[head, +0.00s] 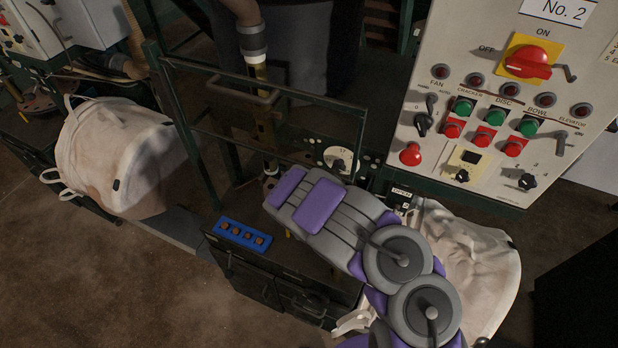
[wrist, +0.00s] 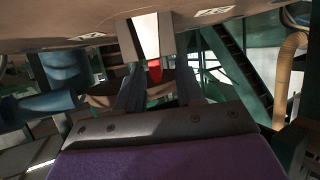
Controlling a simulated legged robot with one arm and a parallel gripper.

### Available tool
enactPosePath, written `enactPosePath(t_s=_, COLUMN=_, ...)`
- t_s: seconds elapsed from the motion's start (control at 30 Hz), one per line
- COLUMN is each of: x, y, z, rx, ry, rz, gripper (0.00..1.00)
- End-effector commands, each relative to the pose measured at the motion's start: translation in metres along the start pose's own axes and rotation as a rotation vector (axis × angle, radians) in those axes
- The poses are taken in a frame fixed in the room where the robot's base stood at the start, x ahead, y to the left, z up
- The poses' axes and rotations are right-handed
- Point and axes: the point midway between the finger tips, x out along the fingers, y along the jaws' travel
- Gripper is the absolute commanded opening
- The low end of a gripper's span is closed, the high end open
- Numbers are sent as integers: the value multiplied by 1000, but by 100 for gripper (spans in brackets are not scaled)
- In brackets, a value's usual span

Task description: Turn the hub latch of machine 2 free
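Machine 2's control panel (head: 500,110), marked "No. 2", stands at the upper right in the head view. My arm reaches from the lower right toward the machine's green frame (head: 180,130); my fingertips are hidden in that view. In the wrist view my gripper (wrist: 159,85) has its two grey fingers apart. A small red part (wrist: 154,70) shows between them, with a pale upright strip (wrist: 146,36) above it. I cannot tell whether the red part touches a finger, or whether it is the hub latch. I cannot make out the latch for certain in the head view.
A white round dial plate (head: 340,159) sits just behind my arm. White bulk bags hang at left (head: 120,155) and lower right (head: 470,260). Open floor (head: 110,270) lies at lower left.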

Motion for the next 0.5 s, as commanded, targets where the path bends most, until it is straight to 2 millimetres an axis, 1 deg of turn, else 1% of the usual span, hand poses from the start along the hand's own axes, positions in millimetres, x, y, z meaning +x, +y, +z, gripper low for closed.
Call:
enactPosePath(t_s=0.13, x=-3, y=0, z=0, rx=-1, ry=-1, rz=0, gripper=37)
enactPosePath(t_s=0.23, x=-10, y=0, z=1, rx=-2, ry=-3, rz=1, gripper=37)
enactPosePath(t_s=0.37, x=-27, y=-1, z=-1, rx=-6, ry=-1, rz=-1, gripper=37)
enactPosePath(t_s=0.5, x=-48, y=-1, z=0, rx=-6, ry=-4, rz=1, gripper=37)
